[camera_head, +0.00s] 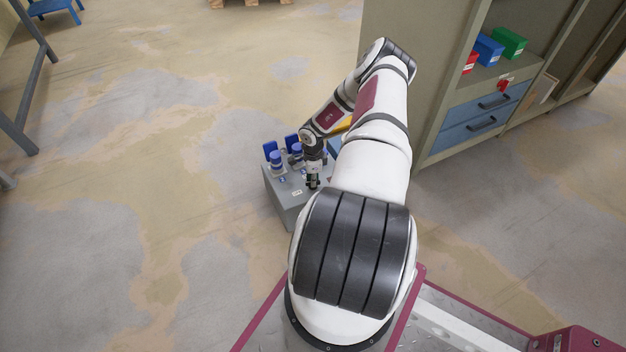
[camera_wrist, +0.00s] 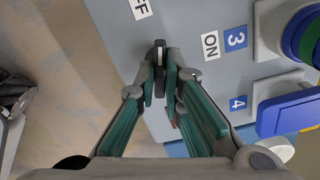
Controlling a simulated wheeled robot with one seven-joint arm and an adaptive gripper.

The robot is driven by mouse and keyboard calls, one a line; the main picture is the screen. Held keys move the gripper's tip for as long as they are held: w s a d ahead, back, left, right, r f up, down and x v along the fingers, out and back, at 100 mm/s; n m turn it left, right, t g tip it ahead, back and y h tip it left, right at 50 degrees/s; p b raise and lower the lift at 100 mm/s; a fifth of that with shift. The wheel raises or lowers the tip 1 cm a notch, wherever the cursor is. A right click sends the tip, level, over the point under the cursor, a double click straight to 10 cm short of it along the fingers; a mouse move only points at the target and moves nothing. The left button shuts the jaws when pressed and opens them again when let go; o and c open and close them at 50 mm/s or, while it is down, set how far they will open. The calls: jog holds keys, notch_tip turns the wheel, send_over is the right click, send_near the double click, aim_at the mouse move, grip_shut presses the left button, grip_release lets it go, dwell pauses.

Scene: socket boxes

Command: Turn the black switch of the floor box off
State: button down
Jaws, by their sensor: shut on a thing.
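The floor box (camera_head: 282,204) is a grey box on the floor, partly hidden by my arm in the head view. Its grey panel (camera_wrist: 185,35) fills the upper middle of the wrist view. The black switch (camera_wrist: 160,46) is a narrow lever on that panel, between the cut-off OFF label (camera_wrist: 141,8) and the ON label (camera_wrist: 210,45). My gripper (camera_wrist: 161,78) has its teal-padded fingers closed around the switch, one on each side. In the head view my gripper (camera_head: 313,182) is at the box's top; the switch cannot be made out there.
Blue-capped sockets (camera_head: 276,158) stand on the box; one (camera_wrist: 290,112) is close to the right finger, by labels 3 and 4. A cabinet (camera_head: 440,90) with blue drawers stands at the right. The floor left of the box is clear.

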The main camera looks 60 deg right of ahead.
jog(key=shift+n, duration=2)
jog(key=c, duration=1.7)
grip_release()
notch_tip(320, 180, up, 12)
